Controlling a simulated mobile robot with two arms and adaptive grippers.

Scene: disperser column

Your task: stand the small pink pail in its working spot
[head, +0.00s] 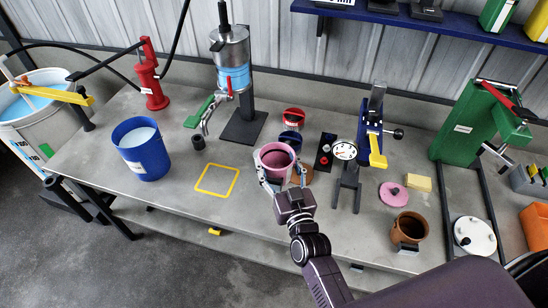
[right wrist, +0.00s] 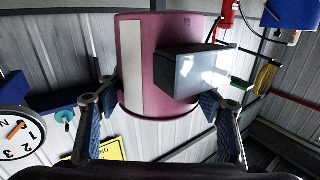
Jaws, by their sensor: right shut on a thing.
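The small pink pail (head: 273,163) is upright with its open top showing in the head view. My right gripper (head: 283,183) is shut on it from the near side. In the right wrist view, the pail (right wrist: 140,60) fills the middle, with a finger on each side; a pale strip and a light box-shaped part show on its front. I cannot tell whether its base touches the bench. A yellow square outline (head: 203,190) lies empty on the bench, left of the pail. My left gripper is not in view.
A blue bucket (head: 141,158) is to the left. A red-rimmed can (head: 293,117), dial gauge (head: 344,151) and brown pot (head: 408,230) are to the right.

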